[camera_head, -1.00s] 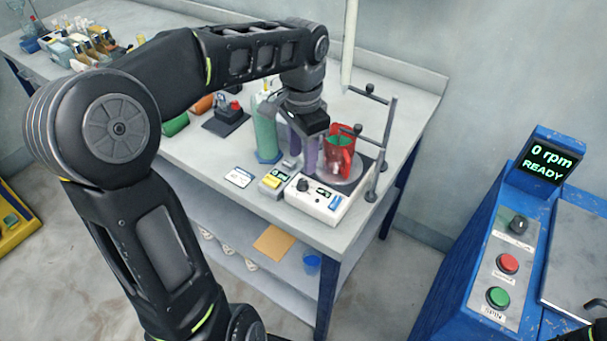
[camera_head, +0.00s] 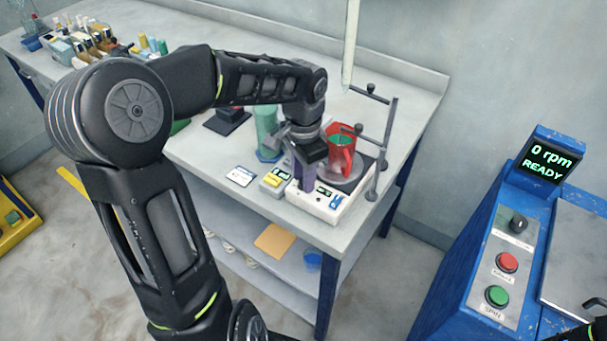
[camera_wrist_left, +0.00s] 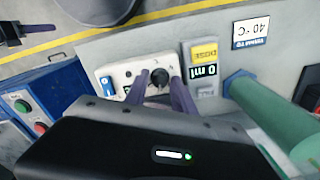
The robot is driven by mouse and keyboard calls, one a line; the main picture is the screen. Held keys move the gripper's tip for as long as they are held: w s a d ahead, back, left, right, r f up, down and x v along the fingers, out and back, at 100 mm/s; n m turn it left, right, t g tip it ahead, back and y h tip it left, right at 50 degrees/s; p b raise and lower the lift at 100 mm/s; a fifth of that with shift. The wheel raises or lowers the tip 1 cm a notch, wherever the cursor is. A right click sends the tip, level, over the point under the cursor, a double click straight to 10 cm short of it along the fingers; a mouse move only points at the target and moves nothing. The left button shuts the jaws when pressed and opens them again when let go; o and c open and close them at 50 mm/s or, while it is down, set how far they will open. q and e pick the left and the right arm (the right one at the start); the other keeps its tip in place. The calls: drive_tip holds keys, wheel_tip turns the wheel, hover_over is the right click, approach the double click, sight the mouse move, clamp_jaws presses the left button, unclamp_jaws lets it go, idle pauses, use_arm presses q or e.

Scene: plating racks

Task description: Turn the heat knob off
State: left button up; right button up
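The heat knob (camera_wrist_left: 159,77) is a dark round knob on the white front panel of the hotplate unit (camera_head: 333,212). In the left wrist view, the purple fingers of my left gripper (camera_wrist_left: 159,84) stand on either side of the knob, apart from each other, and look open around it. In the head view, my left gripper (camera_head: 303,178) points down at the unit's left end and hides the knob. My right gripper is not seen.
A yellow-labelled dosing box (camera_head: 274,183) sits just left of the unit, with a white 40 °C card (camera_head: 241,176) beyond it. A metal stand (camera_head: 386,150) rises at the right. A blue machine (camera_head: 480,255) stands apart at right.

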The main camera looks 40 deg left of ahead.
use_arm(q)
clamp_jaws()
